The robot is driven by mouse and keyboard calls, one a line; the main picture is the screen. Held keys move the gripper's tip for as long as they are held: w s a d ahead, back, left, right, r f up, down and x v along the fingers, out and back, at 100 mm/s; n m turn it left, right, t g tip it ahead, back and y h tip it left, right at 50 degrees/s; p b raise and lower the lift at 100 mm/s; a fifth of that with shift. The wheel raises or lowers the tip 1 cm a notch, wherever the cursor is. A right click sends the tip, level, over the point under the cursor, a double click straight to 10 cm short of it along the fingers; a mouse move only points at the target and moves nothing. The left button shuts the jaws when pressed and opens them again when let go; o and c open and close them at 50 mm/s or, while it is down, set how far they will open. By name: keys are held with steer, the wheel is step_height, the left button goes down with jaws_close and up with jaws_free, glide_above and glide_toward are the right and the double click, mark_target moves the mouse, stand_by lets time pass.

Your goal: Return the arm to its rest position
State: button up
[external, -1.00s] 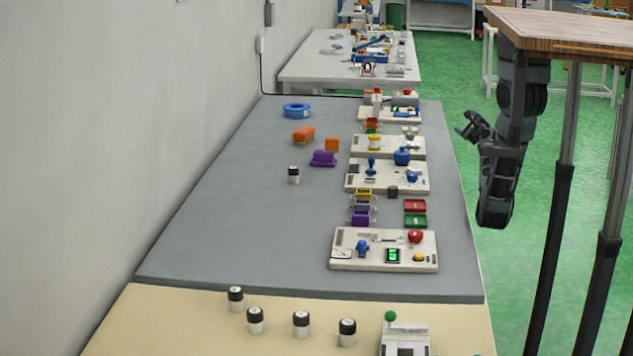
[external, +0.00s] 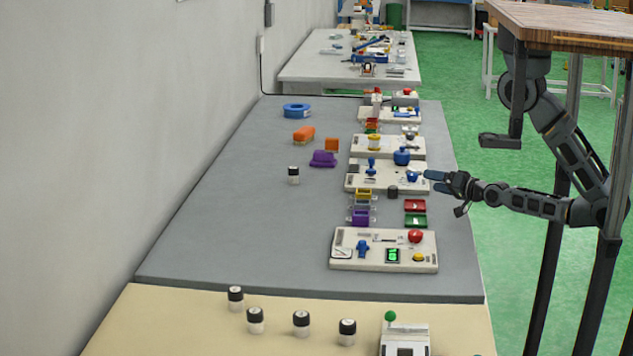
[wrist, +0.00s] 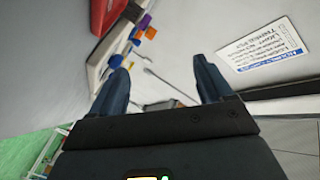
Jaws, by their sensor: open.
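My arm hangs from the wooden frame on the right, its forearm stretched about level to the left. My gripper (external: 432,181) is at the right edge of the grey table, beside the white board (external: 384,185) with blue parts. Its fingers are apart with nothing between them. In the wrist view the two dark blue fingers of my gripper (wrist: 160,65) stand wide apart, with grey surface and a thin rod beyond them. Whether a fingertip touches the board cannot be told.
The grey table (external: 235,215) holds several white boards, small red and green trays (external: 415,206), a purple block (external: 323,158) and a blue ring (external: 296,110). The wrist view shows a printed label (wrist: 265,45). Green floor (external: 480,245) lies open right of the table.

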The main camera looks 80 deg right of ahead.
steer(key=s+a+n+y, duration=0.1)
steer(key=a+n+y, duration=0.1)
steer(key=a+n, duration=0.1)
steer(key=s+a+n+t+y+b, duration=0.1)
steer(key=s+a+n+y, duration=0.1)
steer(key=a+n, duration=0.2)
steer(key=s+a+n+y, duration=0.1)
steer(key=a+n+y, duration=0.1)
steer(key=a, duration=0.5)
steer(key=shift+s+a+n+t+y+b, duration=0.15)
steer(key=shift+n+t+y+b, duration=0.2)
steer(key=shift+n, duration=0.35)
steer(key=s+a+f+n, duration=0.1)
steer(key=s+a+f+n+y+b, duration=0.1)
steer(key=a, duration=0.1)
steer(key=s+a+f+n+y+b, duration=0.1)
steer(key=n, duration=0.1)
steer(key=shift+a+f, duration=0.15)
steer(key=shift+a, duration=0.05)
